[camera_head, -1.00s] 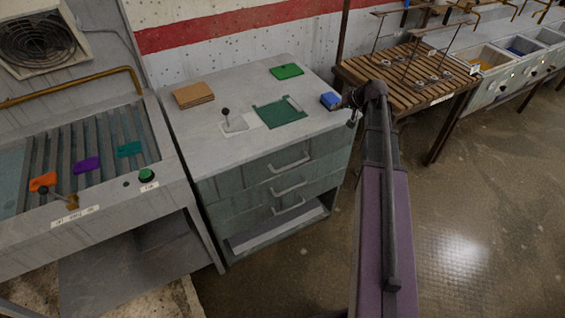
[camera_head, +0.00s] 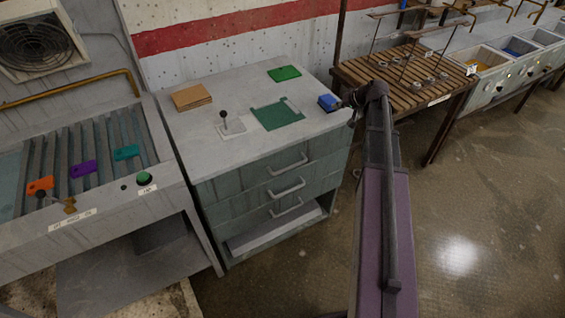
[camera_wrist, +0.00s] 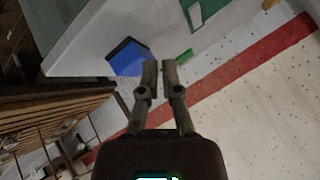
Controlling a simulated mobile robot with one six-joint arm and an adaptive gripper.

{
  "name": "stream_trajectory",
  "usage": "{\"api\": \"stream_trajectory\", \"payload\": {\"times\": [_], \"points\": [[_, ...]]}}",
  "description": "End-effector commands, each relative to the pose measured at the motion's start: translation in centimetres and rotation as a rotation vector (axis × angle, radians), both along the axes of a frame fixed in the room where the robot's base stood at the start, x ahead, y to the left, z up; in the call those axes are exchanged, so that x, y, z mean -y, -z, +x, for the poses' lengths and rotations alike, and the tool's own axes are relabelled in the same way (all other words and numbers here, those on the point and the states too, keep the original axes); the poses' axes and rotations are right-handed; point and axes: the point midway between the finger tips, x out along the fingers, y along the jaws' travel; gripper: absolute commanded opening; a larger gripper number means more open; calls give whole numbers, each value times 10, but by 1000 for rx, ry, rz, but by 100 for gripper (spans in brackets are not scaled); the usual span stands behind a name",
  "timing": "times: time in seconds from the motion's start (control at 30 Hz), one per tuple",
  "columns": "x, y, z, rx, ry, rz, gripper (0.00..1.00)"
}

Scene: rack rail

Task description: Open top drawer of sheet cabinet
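The grey-green sheet cabinet (camera_head: 232,206) stands at centre in the head view, under a pale worktop (camera_head: 190,127). Its top drawer handle (camera_head: 287,163) is a light bar on the front, and the top drawer looks closed. Two more handles sit below it. My gripper (camera_head: 346,100) is at the worktop's right corner, beside a blue block (camera_head: 328,103), above and to the right of the top handle. In the wrist view my gripper (camera_wrist: 160,64) has its fingers almost together with nothing seen between them. The blue block (camera_wrist: 128,58) is beyond the tips, and no handle shows there.
A lever plate (camera_head: 230,127), green sheets (camera_head: 277,114) and a brown stack (camera_head: 191,97) lie on the worktop. A roller bench (camera_head: 150,190) stands left. A slatted wooden table (camera_head: 400,80) is behind right. Open floor (camera_head: 460,215) lies right of my arm.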

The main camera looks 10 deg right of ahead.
Motion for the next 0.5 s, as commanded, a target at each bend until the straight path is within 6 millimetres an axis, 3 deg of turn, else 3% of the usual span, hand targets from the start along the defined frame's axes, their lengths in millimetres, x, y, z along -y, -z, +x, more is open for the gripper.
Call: {"api": "stream_trajectory", "payload": {"times": [0.03, 0.1, 0.13, 0.27, 0.5], "points": [[-1, 0, -1, -1, -2, -1, 30], [-5, 1, -3, -7, -6, -3, 50], [-7, 2, -4, -12, -9, -6, 54], [-27, 7, -15, -47, -31, -20, 54], [-96, 25, -63, -189, -112, -96, 54]]}}
